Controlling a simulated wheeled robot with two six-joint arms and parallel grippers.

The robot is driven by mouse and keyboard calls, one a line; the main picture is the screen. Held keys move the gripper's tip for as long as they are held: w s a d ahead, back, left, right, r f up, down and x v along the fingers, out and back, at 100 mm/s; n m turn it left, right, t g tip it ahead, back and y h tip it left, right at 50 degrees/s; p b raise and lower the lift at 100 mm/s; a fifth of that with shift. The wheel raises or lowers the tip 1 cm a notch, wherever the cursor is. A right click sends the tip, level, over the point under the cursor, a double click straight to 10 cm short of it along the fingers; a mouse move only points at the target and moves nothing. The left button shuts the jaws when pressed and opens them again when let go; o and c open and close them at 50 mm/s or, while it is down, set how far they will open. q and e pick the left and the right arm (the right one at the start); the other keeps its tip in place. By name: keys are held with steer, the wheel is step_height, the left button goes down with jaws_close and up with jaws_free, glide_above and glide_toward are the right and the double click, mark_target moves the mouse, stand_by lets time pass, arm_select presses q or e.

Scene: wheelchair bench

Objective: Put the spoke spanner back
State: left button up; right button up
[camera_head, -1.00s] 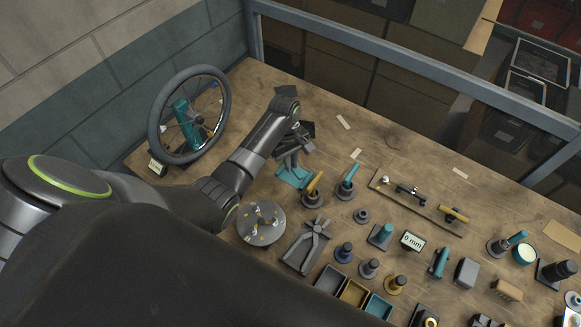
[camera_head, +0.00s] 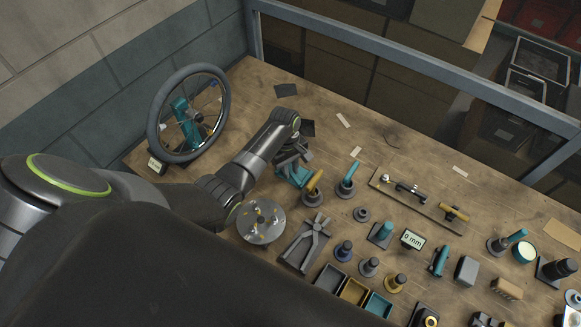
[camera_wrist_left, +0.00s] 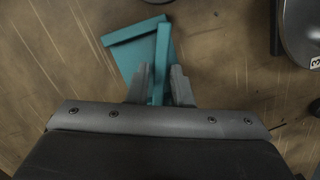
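My left gripper (camera_head: 288,162) is low over a teal rest (camera_head: 297,178) on the bench, beside an upright yellow-handled tool. In the left wrist view, its fingers (camera_wrist_left: 161,90) are close together with a narrow teal bar between them. This bar looks like the spoke spanner (camera_wrist_left: 162,50); it lies over the flat teal rest (camera_wrist_left: 125,50), which has a raised far edge. Whether the bar touches the rest cannot be told. The fingers hide the bar's near end. My right gripper is not in view.
A spoked wheel (camera_head: 152,120) on a teal stand is at the left. A round metal disc (camera_head: 261,238), pliers (camera_head: 312,238) and a yellow-handled tool (camera_head: 315,183) are close to my left arm. Several tools and small bins fill the right. The back of the bench is mostly clear.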

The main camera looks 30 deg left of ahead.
arm_select(q)
steer(key=shift+o, duration=1.1)
step_height(320, 180, up, 13)
steer(key=a, duration=0.1)
steer(key=shift+w+a, duration=0.3)
steer(key=shift+w, duration=0.15)
steer(key=shift+f, duration=0.1)
